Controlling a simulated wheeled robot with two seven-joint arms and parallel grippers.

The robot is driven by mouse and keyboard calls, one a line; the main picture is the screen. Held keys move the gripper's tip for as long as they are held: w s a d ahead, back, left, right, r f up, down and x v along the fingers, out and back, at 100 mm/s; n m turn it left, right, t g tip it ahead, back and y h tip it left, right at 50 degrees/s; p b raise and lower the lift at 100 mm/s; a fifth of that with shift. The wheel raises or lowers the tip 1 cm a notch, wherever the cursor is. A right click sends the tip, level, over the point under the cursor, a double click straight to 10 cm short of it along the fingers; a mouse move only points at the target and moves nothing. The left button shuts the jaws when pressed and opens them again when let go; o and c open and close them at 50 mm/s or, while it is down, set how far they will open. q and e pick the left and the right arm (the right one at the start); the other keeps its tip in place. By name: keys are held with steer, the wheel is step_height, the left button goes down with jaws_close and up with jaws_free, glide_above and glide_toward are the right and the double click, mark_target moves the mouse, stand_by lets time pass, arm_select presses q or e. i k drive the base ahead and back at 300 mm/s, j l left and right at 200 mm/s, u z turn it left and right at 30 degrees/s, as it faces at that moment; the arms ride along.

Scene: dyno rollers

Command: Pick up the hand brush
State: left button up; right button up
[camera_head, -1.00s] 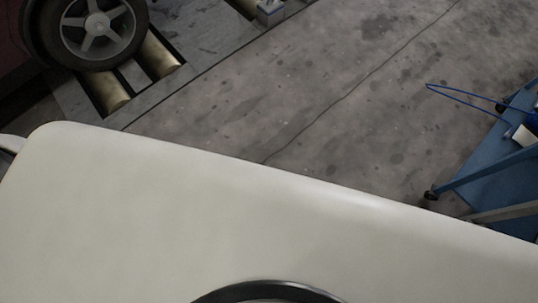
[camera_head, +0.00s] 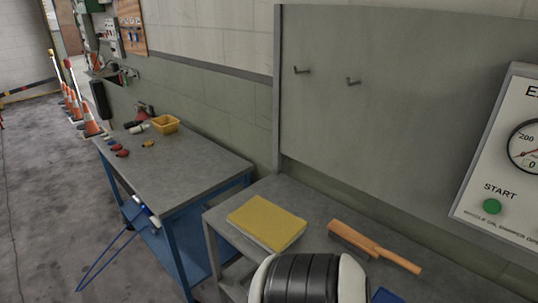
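The hand brush (camera_head: 374,246) lies on a grey bench at the lower right of the head view. It has an orange-brown wooden back and handle, with dark bristles along the side of its head. Its handle points to the right. A rounded black and white part, apparently of my own arm, stands in front of the bench at the bottom, just left of and below the brush. Neither gripper's fingers show in the view.
The bench (camera_head: 317,207) also bears a yellow pad (camera_head: 266,222) and a partly seen blue item (camera_head: 386,296). A grey panel with hooks (camera_head: 400,100) rises behind. A blue-framed workbench (camera_head: 190,165) stands left, with a yellow bin (camera_head: 166,124). Floor is free farther left.

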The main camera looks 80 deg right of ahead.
mark_target(364, 247)
steer(key=z, duration=4.3)
steer(key=k+j+z, duration=0.1)
steer(key=j+z, duration=0.4)
steer(key=k+j+z, duration=0.15)
steer(key=j+z, duration=0.2)
steer(key=z, duration=0.15)
steer(key=k+j+z, duration=0.25)
steer(key=z, duration=0.2)
steer(key=k+j+z, duration=0.25)
steer(key=z, duration=0.25)
steer(key=k+j, duration=0.05)
steer(key=j, duration=0.05)
